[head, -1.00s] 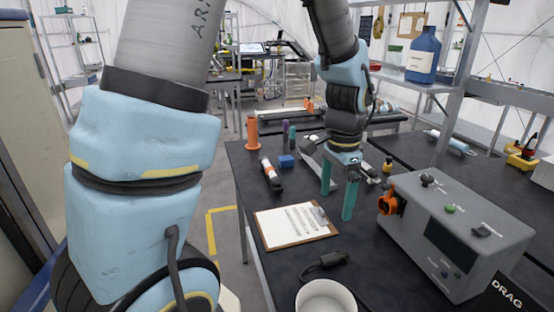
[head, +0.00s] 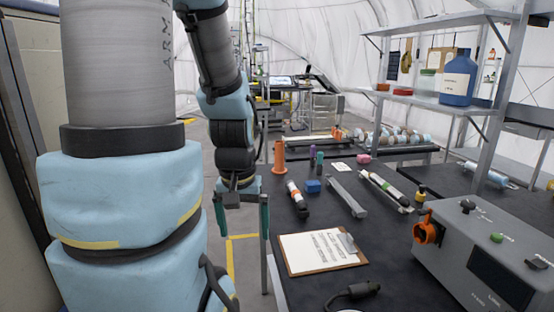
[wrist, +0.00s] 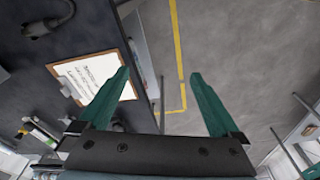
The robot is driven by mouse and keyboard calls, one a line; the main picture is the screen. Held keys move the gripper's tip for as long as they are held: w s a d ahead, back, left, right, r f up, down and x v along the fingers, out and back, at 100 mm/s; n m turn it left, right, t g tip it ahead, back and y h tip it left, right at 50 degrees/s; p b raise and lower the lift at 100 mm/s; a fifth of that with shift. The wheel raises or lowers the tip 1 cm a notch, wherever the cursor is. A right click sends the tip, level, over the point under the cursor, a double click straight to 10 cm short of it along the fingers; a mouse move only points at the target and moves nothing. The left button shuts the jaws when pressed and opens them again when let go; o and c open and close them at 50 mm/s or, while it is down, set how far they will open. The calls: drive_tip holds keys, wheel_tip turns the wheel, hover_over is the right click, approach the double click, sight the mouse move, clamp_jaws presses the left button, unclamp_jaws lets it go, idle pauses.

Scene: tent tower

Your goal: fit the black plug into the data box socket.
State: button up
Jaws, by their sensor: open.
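The black plug (head: 353,293) lies on the dark table near the bottom of the head view, with a short cable. It also shows at the upper left of the wrist view (wrist: 42,24). The grey data box (head: 480,262) stands at the right of the table, with an orange round socket (head: 427,232) on its left side. My gripper (head: 243,218) is open and empty, its green fingers pointing down by the table's left edge.
A clipboard (head: 318,252) lies between my gripper and the data box. Behind it are an orange-and-white tube (head: 296,194), a blue block (head: 313,186) and a grey bar (head: 347,196). A shelf (head: 440,102) with bottles stands at the back right. Open floor lies left of the table.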

drive_tip(key=shift+c, duration=1.4)
drive_tip(key=shift+w+d, duration=0.1)
drive_tip(key=shift+d, duration=0.15)
drive_tip(key=shift+c, duration=0.4)
drive_tip(key=m+g+b, duration=0.2)
drive_tip(key=m+b, duration=0.3)
drive_tip(key=m, duration=1)
hover_over(360, 286)
wheel_tip(360, 286, down, 5)
drive_tip(key=f, duration=0.4)
drive_tip(key=shift+w+d, duration=0.3)
drive_tip(key=shift+w, duration=0.1)
drive_tip(key=f, duration=0.1)
drive_tip(key=f+p, duration=0.1)
drive_tip(key=f, duration=0.2)
drive_tip(key=shift+s+a+f+p, duration=0.25)
drive_tip(key=shift+s+a+p, duration=0.05)
drive_tip(key=shift+s, duration=0.05)
drive_tip(key=shift+f, duration=0.5)
